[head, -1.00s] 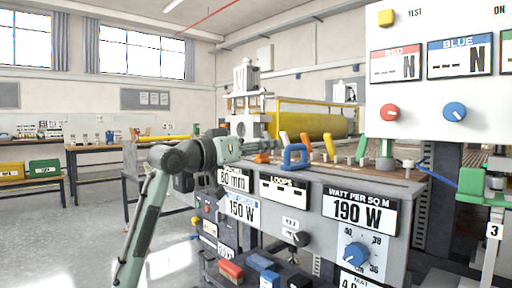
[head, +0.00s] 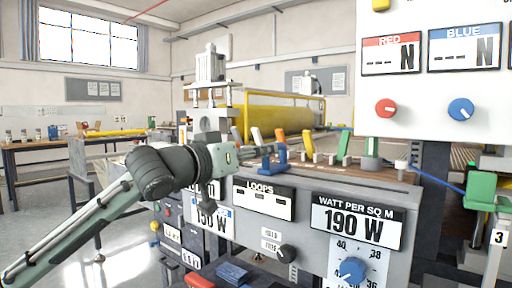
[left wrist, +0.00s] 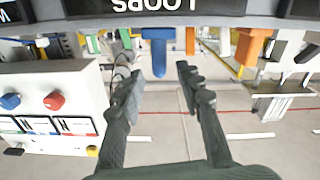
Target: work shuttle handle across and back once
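The blue handle (head: 281,165), which I take for the shuttle handle, stands upright on the front edge of the machine top in the head view. It also shows in the left wrist view as a blue T shape (left wrist: 158,52). My left gripper (head: 264,151) is right beside it in the head view and overlaps its upper part. In the left wrist view the left gripper's fingers (left wrist: 155,78) are apart, with the handle's lower end between them in the picture. I cannot tell whether they touch it. My right gripper is in neither view.
Orange (head: 256,136) and green (head: 344,144) levers stand along the machine top near the handle. The front panel carries a "190 W" sign (head: 357,220) and a blue knob (head: 352,269). A white control box (head: 436,105) rises at right. A yellow roll (head: 283,115) lies behind.

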